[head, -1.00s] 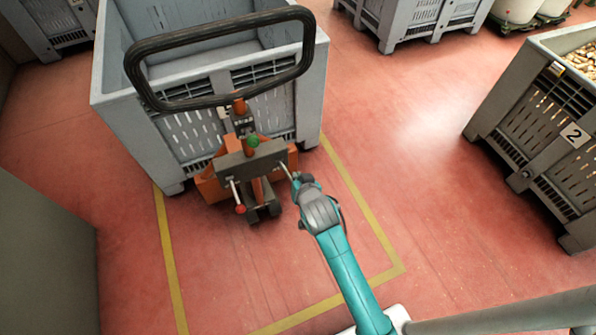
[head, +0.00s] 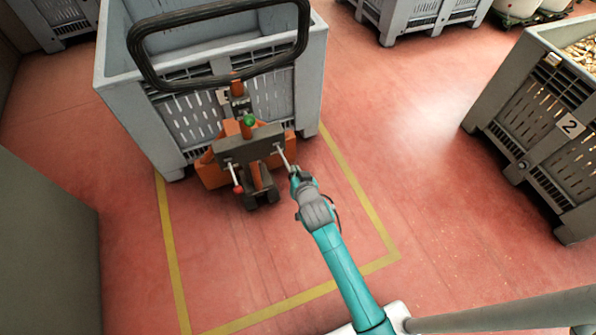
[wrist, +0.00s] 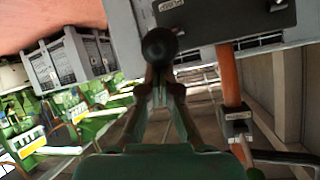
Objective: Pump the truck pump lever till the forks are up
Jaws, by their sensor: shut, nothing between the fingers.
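The orange pallet truck (head: 210,172) stands against a grey crate, under a large black loop handle (head: 150,75). Its dark grey block (head: 250,146) carries a green knob (head: 248,120) and two metal levers. The left lever ends in a red knob (head: 238,189). The right lever (head: 283,157) reaches down toward my gripper (head: 295,174). In the wrist view a black ball knob (wrist: 159,45) sits just ahead of my shut fingers (wrist: 160,88), not between them. Whether they touch is unclear. The forks are hidden under the crate.
The grey crate (head: 115,76) rises right behind the truck. A crate marked 2 (head: 535,150) stands at the right. A grey panel (head: 40,240) fills the lower left. Red floor inside the yellow lines (head: 355,190) is clear around my arm.

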